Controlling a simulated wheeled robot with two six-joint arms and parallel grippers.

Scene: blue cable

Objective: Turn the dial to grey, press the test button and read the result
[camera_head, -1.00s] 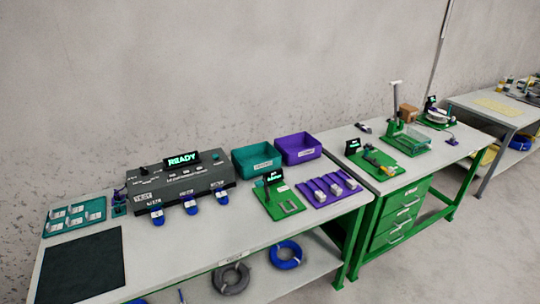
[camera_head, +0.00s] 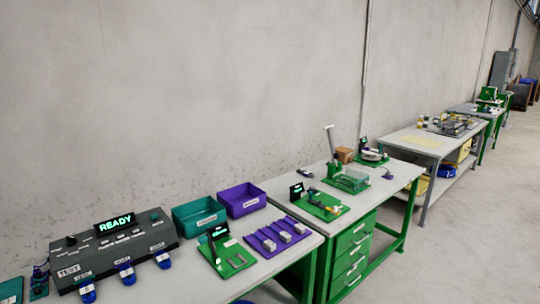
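A dark grey test unit (camera_head: 112,255) stands on the near bench at the left of the head view. Its small display (camera_head: 114,224) reads READY in green letters. A teal knob (camera_head: 154,216) sits at the right of its top, and a small dark knob (camera_head: 70,240) at the left. Which is the dial or the test button I cannot tell. A label reading TEST (camera_head: 68,271) is on its front left. Several blue connectors (camera_head: 126,273) stick out along its front edge. Neither of my grippers is in view.
Teal (camera_head: 199,216) and purple (camera_head: 242,200) bins stand behind a green fixture (camera_head: 231,260) and a purple rack (camera_head: 277,238). A second bench (camera_head: 387,175) with green drawers follows to the right, then further tables. Open floor (camera_head: 455,250) lies at the right.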

